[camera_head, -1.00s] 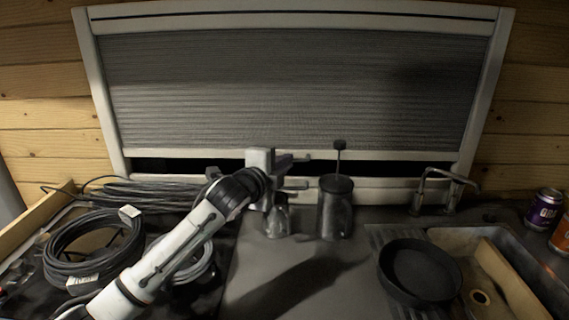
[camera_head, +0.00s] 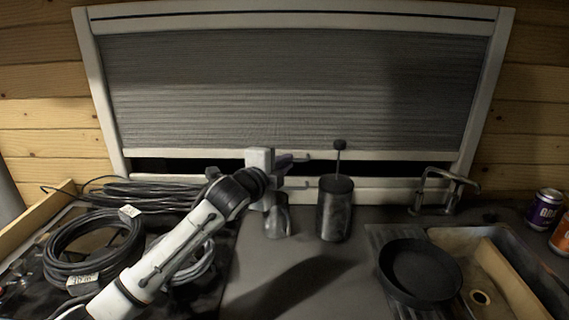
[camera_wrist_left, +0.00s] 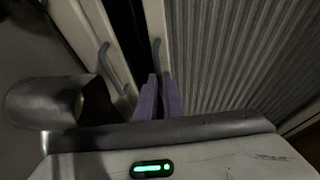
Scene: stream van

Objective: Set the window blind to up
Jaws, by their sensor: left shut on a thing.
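The window blind (camera_head: 290,90) is a grey pleated sheet that covers most of the window. Its pale bottom rail (camera_head: 400,156) hangs above a narrow dark gap over the sill. The blind's small handle (camera_head: 303,157) sticks out at the middle of the rail; it also shows in the left wrist view (camera_wrist_left: 157,55). My left gripper (camera_head: 291,160) is at this handle. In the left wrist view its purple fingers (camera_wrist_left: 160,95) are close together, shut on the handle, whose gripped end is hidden. My right gripper is not in view.
A second hook (camera_wrist_left: 105,60) is on the lower frame. A metal jug (camera_head: 278,222) stands under my gripper, with a dark canister (camera_head: 335,210) to its right. Cable coils (camera_head: 90,245) lie left. A pan (camera_head: 420,272), tap (camera_head: 440,185) and sink are right.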

